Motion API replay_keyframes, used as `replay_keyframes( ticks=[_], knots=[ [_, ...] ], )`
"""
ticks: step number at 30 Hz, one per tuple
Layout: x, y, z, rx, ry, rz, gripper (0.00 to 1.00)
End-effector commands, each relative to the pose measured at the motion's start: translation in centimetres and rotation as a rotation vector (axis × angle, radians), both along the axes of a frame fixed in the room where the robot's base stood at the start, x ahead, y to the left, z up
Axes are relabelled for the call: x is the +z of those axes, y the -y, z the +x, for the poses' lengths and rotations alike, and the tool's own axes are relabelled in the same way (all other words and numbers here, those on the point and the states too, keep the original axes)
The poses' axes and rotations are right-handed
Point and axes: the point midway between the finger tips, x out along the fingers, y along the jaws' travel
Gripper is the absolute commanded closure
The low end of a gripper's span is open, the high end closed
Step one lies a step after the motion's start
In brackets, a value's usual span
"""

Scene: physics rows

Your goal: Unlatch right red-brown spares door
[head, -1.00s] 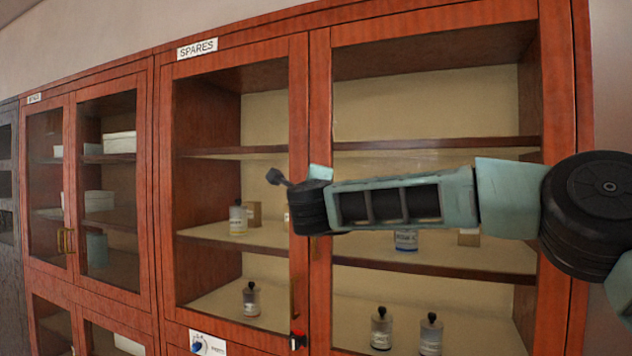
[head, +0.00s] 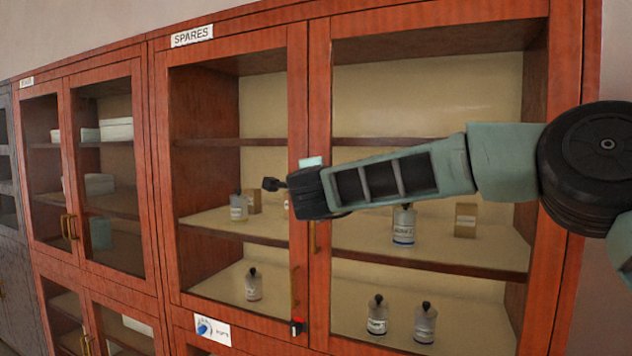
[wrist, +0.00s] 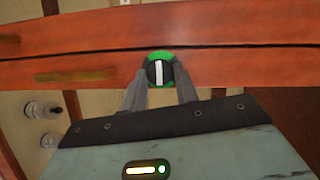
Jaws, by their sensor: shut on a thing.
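The right red-brown spares door (head: 425,26) has a wooden frame around glass and looks closed beside the left spares door (head: 297,80). In the wrist view, a round black latch knob (wrist: 159,68) with a white bar and a green ring sits on the door frame by the seam. My gripper (wrist: 159,77) is shut on the knob, one finger on each side. In the head view my arm hides the fingers and knob. A brass handle (wrist: 76,75) lies left of the knob in the wrist view.
A SPARES label (head: 192,36) is above. Bottles (head: 403,226) and boxes (head: 465,219) stand on shelves behind the glass. Another glazed cabinet (head: 65,75) stands left.

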Motion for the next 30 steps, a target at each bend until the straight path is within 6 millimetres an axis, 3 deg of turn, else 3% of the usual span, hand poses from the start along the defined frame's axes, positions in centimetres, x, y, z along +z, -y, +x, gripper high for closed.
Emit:
replay_keyframes(
  ticks=[6,7,9,20,25,30],
  knots=[
    [0.0,-0.1,0.0,0.002,0.001,-0.001,0.93],
    [0.0,-0.1,0.0,0.002,0.001,-0.001,0.68],
    [0.0,-0.1,0.0,0.002,0.001,-0.001,0.49],
    [-0.1,0.0,-0.4,0.001,0.001,0.000,0.49],
    [-0.1,0.1,-2.6,0.002,0.004,-0.001,0.49],
    [0.0,0.3,-6.5,0.002,0.006,-0.002,0.49]
  ],
)
